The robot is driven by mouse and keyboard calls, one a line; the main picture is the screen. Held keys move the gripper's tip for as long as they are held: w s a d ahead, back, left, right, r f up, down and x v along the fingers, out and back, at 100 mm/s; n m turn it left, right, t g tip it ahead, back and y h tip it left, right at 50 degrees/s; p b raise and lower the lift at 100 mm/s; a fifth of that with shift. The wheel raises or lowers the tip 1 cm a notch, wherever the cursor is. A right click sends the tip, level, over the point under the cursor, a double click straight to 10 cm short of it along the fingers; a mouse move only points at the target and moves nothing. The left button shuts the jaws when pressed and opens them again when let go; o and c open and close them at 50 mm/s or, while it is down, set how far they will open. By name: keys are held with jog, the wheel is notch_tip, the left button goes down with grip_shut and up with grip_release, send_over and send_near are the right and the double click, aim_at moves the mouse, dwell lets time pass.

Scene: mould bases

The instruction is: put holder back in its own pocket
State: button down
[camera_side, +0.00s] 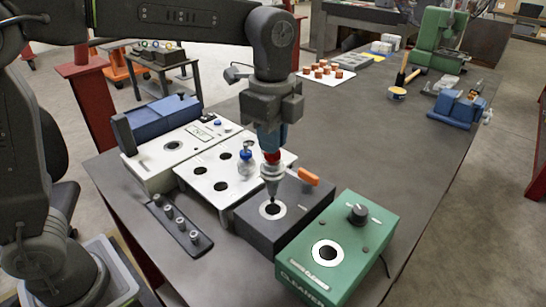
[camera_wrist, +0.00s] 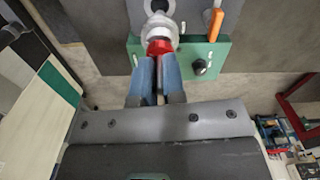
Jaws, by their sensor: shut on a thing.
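My gripper (camera_side: 272,140) points straight down and is shut on a grey holder (camera_side: 272,178) with a red collar. In the wrist view, my blue fingers (camera_wrist: 158,75) close on the holder's red collar (camera_wrist: 159,47). The holder is upright, its thin tip low over the dark block (camera_side: 244,216), near the white-ringed hole (camera_side: 272,210). I cannot tell whether the tip touches the block. The white pocket plate (camera_side: 190,184) lies to the left with several dark round pockets open. A blue-collared holder (camera_side: 246,158) stands in that plate.
A green cleaner box (camera_side: 298,263) with a ringed hole and black knob stands to the right. An orange handle (camera_side: 308,176) sticks up from the dark block. A dark strip with small studs (camera_side: 180,225) lies at front left.

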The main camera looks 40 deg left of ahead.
jog(key=s+a+r+n, duration=0.1)
jog(key=a+r+n, duration=0.1)
jog(key=a, duration=0.4)
jog(key=s+a+r+n, duration=0.2)
jog(key=a, duration=0.5)
notch_tip(320, 180, down, 13)
jog(key=shift+r, duration=0.2)
dwell(0.3)
jog(key=c, duration=1.1)
grip_release()
notch_tip(320, 180, up, 14)
jog(key=shift+f, duration=0.1)
